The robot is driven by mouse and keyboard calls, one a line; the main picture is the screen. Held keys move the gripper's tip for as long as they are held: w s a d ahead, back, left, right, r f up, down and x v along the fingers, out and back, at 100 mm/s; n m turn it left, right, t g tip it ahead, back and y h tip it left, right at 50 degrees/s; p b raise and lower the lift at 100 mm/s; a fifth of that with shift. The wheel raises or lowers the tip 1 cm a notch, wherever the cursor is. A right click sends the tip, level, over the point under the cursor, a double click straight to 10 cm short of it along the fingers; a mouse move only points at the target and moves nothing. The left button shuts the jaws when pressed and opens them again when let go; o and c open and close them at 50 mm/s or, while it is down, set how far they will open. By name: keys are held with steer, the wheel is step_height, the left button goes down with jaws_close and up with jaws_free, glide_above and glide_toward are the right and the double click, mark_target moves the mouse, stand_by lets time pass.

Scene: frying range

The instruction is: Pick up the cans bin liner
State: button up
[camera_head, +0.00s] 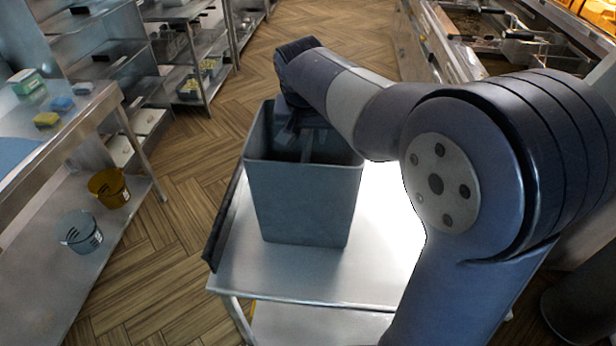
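A tall grey-blue bin (303,205) stands upright on a steel cart top (275,277) in the middle of the view. I cannot tell whether it is the cans bin or whether the grey piece inside it is a liner. My arm reaches over from the right, and my gripper (300,125) points down at the bin's far left part, at or inside its mouth. The fingertips are dark and partly hidden by the bin wall and my arm, so I cannot tell whether they hold anything.
A steel table at left holds sponges (47,119) and a green-white box (25,82). Its lower shelf holds a yellow bucket (109,188) and a grey bucket (80,232). Steel shelving (103,50) stands behind. A frying range (480,30) lines the right. Wooden floor (165,245) is clear left of the cart.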

steer(key=shift+w+f, duration=0.3)
steer(key=shift+f, duration=0.1)
steer(key=shift+s, duration=0.1)
jaws_close()
stand_by(0.4)
